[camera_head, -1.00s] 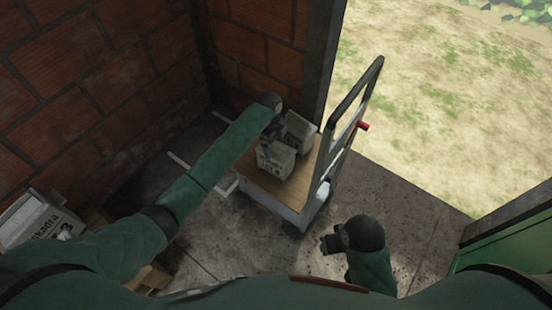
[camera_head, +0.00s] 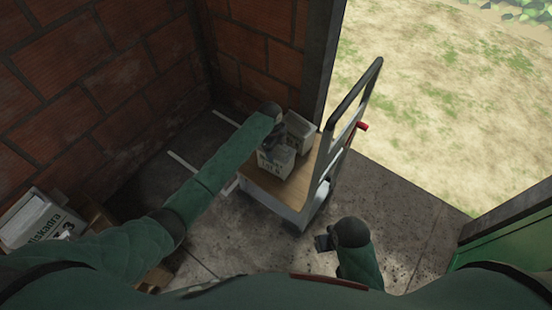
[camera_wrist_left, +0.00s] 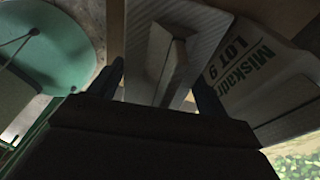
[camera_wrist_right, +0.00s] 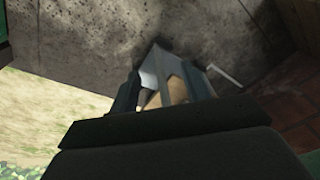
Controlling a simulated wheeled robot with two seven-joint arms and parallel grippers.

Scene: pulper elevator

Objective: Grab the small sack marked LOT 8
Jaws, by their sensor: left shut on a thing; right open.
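A small pale sack (camera_head: 276,162) with dark lettering stands on the near part of the trolley deck; its lettering is too small to read surely. My left gripper (camera_head: 272,144) is shut on its top from above. In the left wrist view the held sack (camera_wrist_left: 158,62) has its raised top ridge between the fingers, and its label is hidden. A second sack (camera_head: 299,126) stands just behind it; a sack marked Miskadra LOT 9 (camera_wrist_left: 262,72) shows beside the held one in the left wrist view. My right gripper (camera_head: 322,243) is open and empty above the floor.
The trolley (camera_head: 309,200) has a wooden deck and an upright handle (camera_head: 352,98) on its right side. Brick walls close off the left and back. Another sack (camera_head: 38,222) lies on cardboard at lower left. Concrete floor right of the trolley is clear.

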